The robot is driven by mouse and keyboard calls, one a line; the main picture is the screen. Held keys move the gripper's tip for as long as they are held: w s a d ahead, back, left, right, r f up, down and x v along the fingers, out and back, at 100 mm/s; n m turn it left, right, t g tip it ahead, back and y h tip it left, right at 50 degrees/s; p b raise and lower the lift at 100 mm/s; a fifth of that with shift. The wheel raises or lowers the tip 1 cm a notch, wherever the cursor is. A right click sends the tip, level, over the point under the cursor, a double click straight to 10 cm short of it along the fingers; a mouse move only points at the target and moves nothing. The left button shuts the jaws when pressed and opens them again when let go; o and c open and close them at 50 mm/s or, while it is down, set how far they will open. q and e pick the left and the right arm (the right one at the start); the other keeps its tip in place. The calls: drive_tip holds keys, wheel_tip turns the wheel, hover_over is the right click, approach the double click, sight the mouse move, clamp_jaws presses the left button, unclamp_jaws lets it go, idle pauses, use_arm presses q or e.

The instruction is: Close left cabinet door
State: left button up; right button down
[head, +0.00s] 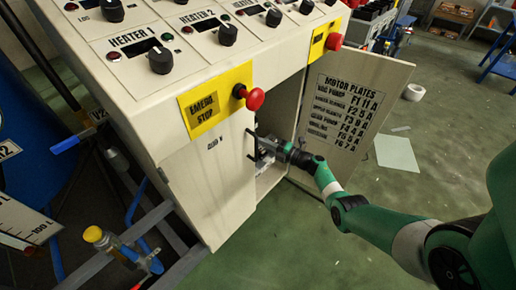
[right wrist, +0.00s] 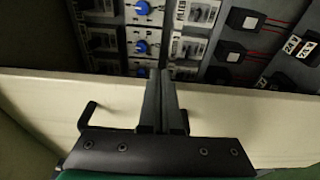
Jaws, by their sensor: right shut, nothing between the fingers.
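The left cabinet door (head: 208,185) is the pale panel below the yellow emergency-stop plate in the head view. Its black handle (head: 251,145) is near its right edge; how far ajar it stands is hard to tell. In the right wrist view the pale door (right wrist: 45,97) crosses as a band with a black handle (right wrist: 88,116). My right gripper (head: 262,148) is at the handle edge of this door; contact is unclear. In the right wrist view its fingers (right wrist: 155,75) are shut together and empty, partly hiding the door. My left gripper is not in view.
The right cabinet door (head: 352,105), lettered "MOTOR PLATES", stands wide open. Between the doors the cabinet interior shows, with blue-knobbed devices (right wrist: 142,47). A red stop button (head: 255,98) sticks out above the left door. Pipes and a valve (head: 95,235) stand to the left.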

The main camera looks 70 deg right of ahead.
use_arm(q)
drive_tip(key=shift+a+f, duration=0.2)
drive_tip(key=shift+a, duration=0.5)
use_arm(e)
drive_tip(key=shift+w+a+f, duration=0.35)
drive_tip(key=shift+w, duration=0.1)
